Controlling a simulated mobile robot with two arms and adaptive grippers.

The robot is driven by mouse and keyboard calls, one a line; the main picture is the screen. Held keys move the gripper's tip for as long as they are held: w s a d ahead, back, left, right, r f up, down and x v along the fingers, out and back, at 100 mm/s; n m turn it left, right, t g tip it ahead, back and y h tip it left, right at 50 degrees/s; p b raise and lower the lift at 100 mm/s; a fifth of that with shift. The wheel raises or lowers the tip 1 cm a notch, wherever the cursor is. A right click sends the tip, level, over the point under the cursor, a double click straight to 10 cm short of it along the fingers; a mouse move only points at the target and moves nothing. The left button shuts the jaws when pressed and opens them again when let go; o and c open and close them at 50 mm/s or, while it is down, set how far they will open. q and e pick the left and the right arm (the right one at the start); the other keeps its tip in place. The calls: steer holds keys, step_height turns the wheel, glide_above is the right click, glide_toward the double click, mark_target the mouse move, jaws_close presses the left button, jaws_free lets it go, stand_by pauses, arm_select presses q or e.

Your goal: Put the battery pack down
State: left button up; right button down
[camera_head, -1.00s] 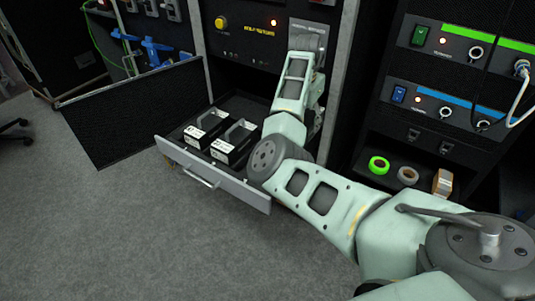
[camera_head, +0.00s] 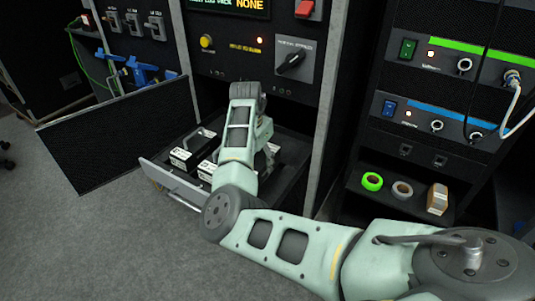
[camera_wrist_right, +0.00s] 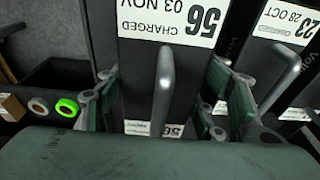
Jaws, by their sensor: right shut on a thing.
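My right gripper (camera_wrist_right: 162,100) is shut on a dark battery pack (camera_wrist_right: 140,62) by its grey handle. The pack has a white label reading CHARGED, 03 NOV, 56, upside down in the right wrist view. In the head view my right arm reaches over the open drawer (camera_head: 172,188), and the arm hides the held pack and most of the gripper. Two other packs with white labels stand in the drawer: one at the left (camera_head: 190,150), one partly behind the arm (camera_head: 207,168). A neighbouring pack labelled 28 OCT, 23 (camera_wrist_right: 285,35) shows beside the held one. My left gripper is out of view.
The cabinet panel above the drawer has a yellow button (camera_head: 207,41), a rotary switch (camera_head: 291,60) and a display. A shelf at the right holds green tape (camera_head: 372,181), grey tape (camera_head: 402,190) and a tan block (camera_head: 437,199). Cabinet posts flank the drawer.

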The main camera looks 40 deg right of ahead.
steer(key=shift+f+b, duration=0.45)
steer(key=shift+f, duration=1)
steer(key=shift+w+f, duration=0.1)
steer(key=shift+f, duration=0.4)
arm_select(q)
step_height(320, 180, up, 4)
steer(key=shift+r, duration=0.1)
arm_select(e)
steer(key=shift+f, duration=0.1)
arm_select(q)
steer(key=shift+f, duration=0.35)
arm_select(e)
steer(key=shift+c, duration=2.4)
jaws_free()
steer(key=shift+a+f, duration=0.1)
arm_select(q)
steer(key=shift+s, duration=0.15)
